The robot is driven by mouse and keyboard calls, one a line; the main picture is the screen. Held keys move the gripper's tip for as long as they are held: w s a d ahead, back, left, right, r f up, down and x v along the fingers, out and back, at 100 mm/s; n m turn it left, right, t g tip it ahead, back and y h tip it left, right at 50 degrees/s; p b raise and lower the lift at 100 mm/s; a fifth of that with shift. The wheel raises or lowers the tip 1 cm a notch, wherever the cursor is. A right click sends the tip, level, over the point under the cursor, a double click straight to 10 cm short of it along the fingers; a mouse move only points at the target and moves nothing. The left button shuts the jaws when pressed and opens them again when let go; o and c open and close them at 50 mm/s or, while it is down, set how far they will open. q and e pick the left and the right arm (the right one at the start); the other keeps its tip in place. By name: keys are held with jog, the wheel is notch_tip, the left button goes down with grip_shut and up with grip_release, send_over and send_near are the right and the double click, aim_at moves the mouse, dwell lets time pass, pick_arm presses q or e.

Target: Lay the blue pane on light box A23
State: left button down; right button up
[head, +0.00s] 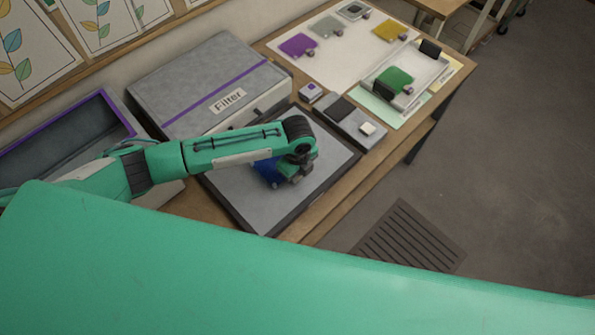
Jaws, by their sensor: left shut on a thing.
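A blue pane (265,172) shows partly from under my left wrist, over a flat grey panel with a dark frame (318,185). This panel looks like a light box, but I see no A23 label on it. My left gripper (280,182) points down over the panel and is shut on the blue pane. My arm hides much of the pane and the fingertips. I cannot tell whether the pane touches the panel. My right gripper is not in view.
A grey case marked "Filter" (190,80) stands behind the panel. An open purple-rimmed box (112,105) is at left. Purple (298,45), yellow (389,30) and green (394,79) panes lie at the back right.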

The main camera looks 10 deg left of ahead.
pick_arm(q)
jog(key=shift+f, duration=0.2)
dwell(0.6)
jog(key=c, duration=1.1)
grip_release()
notch_tip(320, 180, up, 23)
jog(key=p, duration=0.6)
jog(key=shift+f+p, duration=0.1)
jog(key=shift+p, duration=0.25)
